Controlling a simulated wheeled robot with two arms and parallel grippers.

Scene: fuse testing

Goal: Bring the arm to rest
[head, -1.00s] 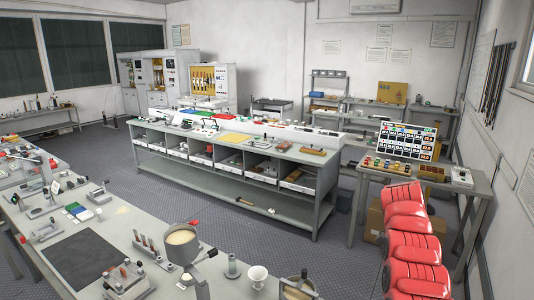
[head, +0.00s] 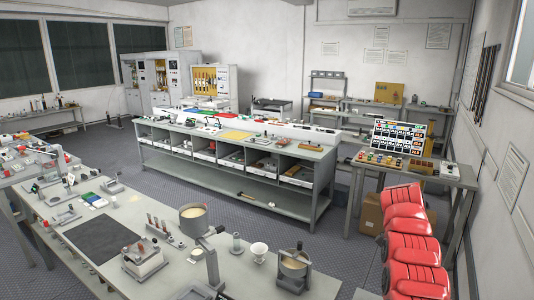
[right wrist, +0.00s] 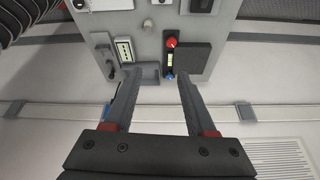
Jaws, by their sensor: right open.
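My right gripper (right wrist: 156,76) shows in the right wrist view with its two fingers spread apart and nothing between them. Its fingertips lie in front of the near edge of a grey panel; whether they touch it cannot be told. My red right arm (head: 411,245) shows at the right of the head view, and its gripper cannot be made out there. My left arm and gripper are not in view.
The grey panel (right wrist: 150,45) carries switches, a red knob (right wrist: 171,42) and a black square (right wrist: 193,60). In the head view, a cluttered bench (head: 130,205) is in front, a shelved bench (head: 230,180) behind it, and a display (head: 398,139) at right. Floor between the benches is mostly clear.

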